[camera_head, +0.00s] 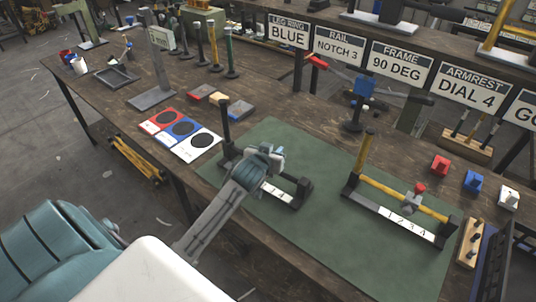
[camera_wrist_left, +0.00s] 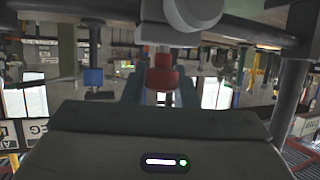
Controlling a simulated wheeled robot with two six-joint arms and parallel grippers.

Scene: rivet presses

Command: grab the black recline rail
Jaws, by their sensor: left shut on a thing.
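The black recline rail (camera_head: 303,191) stands on the green mat in the head view, with an upright black post at its far left end and a white number strip along its base. My left gripper (camera_head: 272,160) is over the middle of this rail and hides much of it. In the left wrist view a red knob (camera_wrist_left: 162,74) sits between the two fingers, below a grey slider body (camera_wrist_left: 192,10) on the dark rod. My left gripper is shut on this knob. My right gripper is in neither view.
A similar yellow rail (camera_head: 376,184) with a red knob stands to the right on the green mat (camera_head: 300,250). Red, blue and white blocks (camera_head: 472,181) lie farther right. Colored cards (camera_head: 182,129) lie to the left. Signs (camera_head: 401,61) hang along the back.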

